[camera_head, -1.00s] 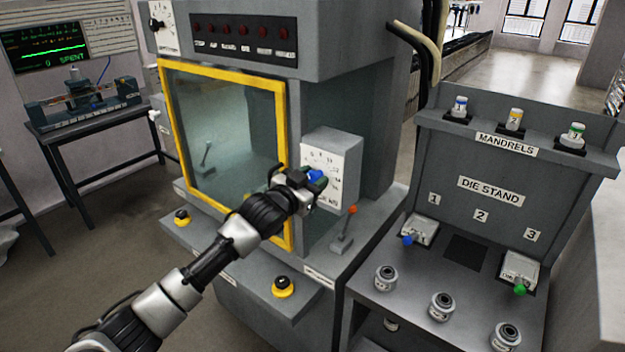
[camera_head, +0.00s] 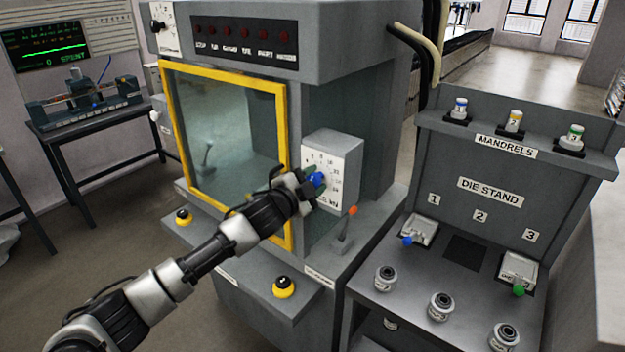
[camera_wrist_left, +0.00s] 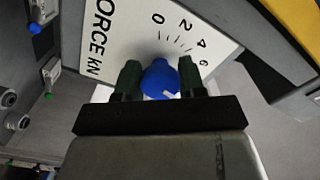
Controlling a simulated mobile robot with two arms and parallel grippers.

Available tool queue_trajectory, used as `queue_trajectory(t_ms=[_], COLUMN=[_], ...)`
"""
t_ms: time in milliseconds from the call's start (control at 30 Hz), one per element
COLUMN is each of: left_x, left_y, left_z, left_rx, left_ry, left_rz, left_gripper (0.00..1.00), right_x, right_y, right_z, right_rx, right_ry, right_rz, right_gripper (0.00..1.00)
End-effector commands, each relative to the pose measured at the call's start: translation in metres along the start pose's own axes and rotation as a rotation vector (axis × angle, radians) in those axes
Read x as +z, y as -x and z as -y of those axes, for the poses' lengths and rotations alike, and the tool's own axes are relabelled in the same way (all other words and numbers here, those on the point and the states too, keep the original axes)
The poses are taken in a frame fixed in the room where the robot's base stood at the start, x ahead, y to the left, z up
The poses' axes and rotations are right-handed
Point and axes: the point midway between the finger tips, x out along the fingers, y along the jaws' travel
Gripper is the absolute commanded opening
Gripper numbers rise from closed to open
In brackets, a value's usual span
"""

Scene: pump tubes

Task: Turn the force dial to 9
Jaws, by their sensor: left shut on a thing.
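The force dial is a blue knob (camera_head: 317,180) on a white, numbered panel (camera_head: 325,157) at the right of the press front. In the left wrist view the knob (camera_wrist_left: 159,80) sits between the two dark green fingers of my left gripper (camera_wrist_left: 160,84). The gripper is shut on it. The panel (camera_wrist_left: 125,35) there reads FORCE kN, with 0, 2, 4 and 6 visible; the higher numbers are hidden. A pale mark shows on the knob's near side, but I cannot tell which number it points to. In the head view my left gripper (camera_head: 307,187) partly covers the dial.
A red-tipped lever (camera_head: 345,228) stands just below the dial. The yellow-framed door (camera_head: 285,150) is left of it. The die stand (camera_head: 480,225) with mandrels is to the right.

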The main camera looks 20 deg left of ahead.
Motion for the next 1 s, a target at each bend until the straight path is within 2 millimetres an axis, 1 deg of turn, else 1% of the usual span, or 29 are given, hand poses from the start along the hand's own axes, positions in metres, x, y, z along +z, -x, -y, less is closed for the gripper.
queue_trajectory(t_ms=[200,633,667,700,800,1000], left_x=[-0.0001,0.0,0.0,0.0,0.0,0.0], left_y=[0.0,0.0,0.0,0.0,0.0,0.0], left_z=[0.0002,-0.0001,-0.0001,-0.0001,-0.0001,-0.0001], left_rx=[0.0,0.0,0.0,0.0,0.0,0.0], left_ry=[-0.043,-0.049,-0.049,-0.049,-0.048,-0.048], left_rz=[0.0,0.0,0.0,0.0,0.0,0.0], left_gripper=[0.16,0.16,0.45,0.51,0.65,0.65], right_x=[0.0001,0.0002,0.0002,0.0002,0.0002,0.0003], right_y=[0.001,0.001,0.001,0.001,0.001,0.001], right_z=[-0.0003,-0.0002,-0.0001,-0.0001,0.0,0.0002], right_rx=[0.0,0.0,0.0,0.0,0.0,0.0], right_ry=[0.0,-0.001,-0.001,-0.001,-0.001,0.0], right_rz=[0.0,0.0,0.0,0.0,0.0,0.0], right_gripper=[0.43,0.43,0.43,0.43,0.43,0.43])
